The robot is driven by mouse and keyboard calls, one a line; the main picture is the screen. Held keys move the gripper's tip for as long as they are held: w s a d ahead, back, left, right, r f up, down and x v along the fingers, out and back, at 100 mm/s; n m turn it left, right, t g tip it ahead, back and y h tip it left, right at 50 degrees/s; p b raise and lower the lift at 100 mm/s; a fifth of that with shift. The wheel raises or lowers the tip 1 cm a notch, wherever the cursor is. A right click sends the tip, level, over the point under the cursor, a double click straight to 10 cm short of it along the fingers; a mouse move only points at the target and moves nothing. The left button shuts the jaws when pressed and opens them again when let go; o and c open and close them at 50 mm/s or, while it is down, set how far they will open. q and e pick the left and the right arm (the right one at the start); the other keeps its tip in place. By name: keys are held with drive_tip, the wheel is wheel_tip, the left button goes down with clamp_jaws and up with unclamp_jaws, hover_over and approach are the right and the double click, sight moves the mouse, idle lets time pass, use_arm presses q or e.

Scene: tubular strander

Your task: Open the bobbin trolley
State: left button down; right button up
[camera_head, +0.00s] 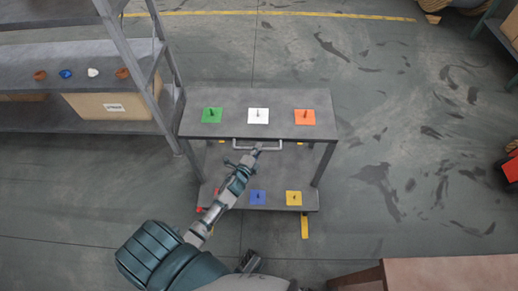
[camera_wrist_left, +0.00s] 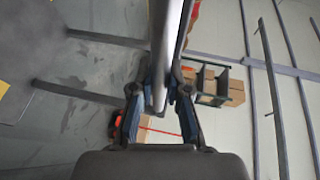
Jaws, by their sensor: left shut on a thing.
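The bobbin trolley (camera_head: 283,97) is a grey two-shelf cart in the middle of the head view. Its top carries a green, a white and an orange square plate, each with a small dark peg. A pale handle bar (camera_head: 274,148) runs along its near side, just below the top. My left gripper (camera_head: 256,149) reaches up from below and is shut on the handle near its middle. In the left wrist view the bar (camera_wrist_left: 163,40) runs between the two fingers (camera_wrist_left: 160,88). My right gripper is not in view.
The lower shelf holds blue (camera_head: 258,197) and yellow (camera_head: 293,198) plates; my arm hides part of it. A grey rack (camera_head: 80,68) with small coloured pieces and a cardboard box (camera_head: 112,106) stands close on the left. A brown surface (camera_head: 450,276) is at the lower right. Floor right of the trolley is clear.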

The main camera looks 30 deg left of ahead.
use_arm(q)
drive_tip(key=c, duration=1.2)
unclamp_jaws()
drive_tip(key=shift+s+a+f, duration=0.2)
drive_tip(key=shift+a+f, duration=0.1)
drive_tip(key=shift+a, duration=0.1)
drive_tip(key=shift+c, duration=0.2)
drive_tip(key=shift+o, duration=0.5)
drive_tip(key=shift+w+a, duration=0.1)
drive_tip(key=shift+a, duration=0.05)
drive_tip(key=shift+s+r, duration=0.1)
drive_tip(key=shift+s, duration=0.15)
drive_tip(key=v, duration=1.1)
drive_tip(key=shift+s, duration=0.2)
